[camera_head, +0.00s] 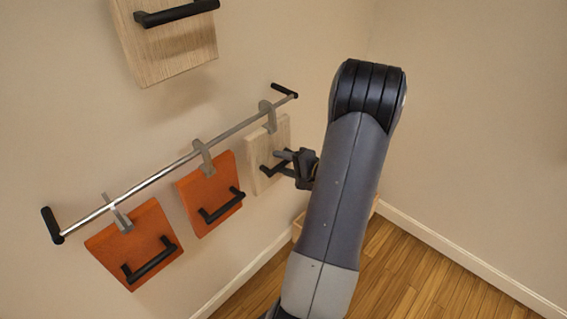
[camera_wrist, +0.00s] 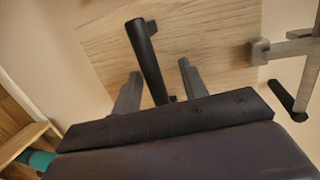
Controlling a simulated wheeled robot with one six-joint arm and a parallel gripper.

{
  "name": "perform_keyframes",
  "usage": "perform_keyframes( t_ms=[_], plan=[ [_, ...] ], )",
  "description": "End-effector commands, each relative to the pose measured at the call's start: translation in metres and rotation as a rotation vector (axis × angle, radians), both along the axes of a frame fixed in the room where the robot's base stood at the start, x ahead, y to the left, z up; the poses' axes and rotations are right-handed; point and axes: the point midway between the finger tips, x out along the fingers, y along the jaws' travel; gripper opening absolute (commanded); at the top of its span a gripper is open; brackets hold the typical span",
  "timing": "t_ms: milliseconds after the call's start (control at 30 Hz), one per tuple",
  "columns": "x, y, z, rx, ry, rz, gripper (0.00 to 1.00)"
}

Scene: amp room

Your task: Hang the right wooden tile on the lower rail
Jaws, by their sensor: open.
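The right wooden tile (camera_head: 257,152) is pale and hangs by its grey hook (camera_head: 268,114) at the right end of the lower rail (camera_head: 160,177). The tile fills much of the wrist view (camera_wrist: 210,45), with its hook (camera_wrist: 262,52) at the rail on the right. My gripper (camera_head: 283,161) is at the tile's black handle (camera_wrist: 147,58). In the wrist view the two fingers (camera_wrist: 160,90) are apart, one on each side of the handle. Whether they touch it cannot be told. My arm stands close to the right of the tile.
Two orange tiles (camera_head: 137,238) (camera_head: 209,191) hang left on the same rail. Another wooden tile (camera_head: 165,48) with a black handle is above. The rail's right black end (camera_head: 284,90) is close to the tile. A wooden shelf edge and a teal object (camera_wrist: 40,160) show low left in the wrist view.

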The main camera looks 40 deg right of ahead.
Motion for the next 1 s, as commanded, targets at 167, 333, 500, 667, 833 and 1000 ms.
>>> perform_keyframes(
  t_ms=[167,333,500,667,833,1000],
  plan=[
    [0.000,0.000,-0.001,0.001,0.003,0.000,0.41],
    [-0.010,-0.003,0.001,0.000,0.002,-0.002,0.41],
    [-0.037,-0.009,0.008,-0.002,0.001,-0.006,0.41],
    [-0.066,-0.015,0.016,-0.002,0.001,-0.006,0.41],
    [-0.089,-0.019,0.022,-0.001,0.000,-0.004,0.41],
    [-0.101,-0.021,0.025,0.000,0.000,-0.002,0.41]
  ],
)
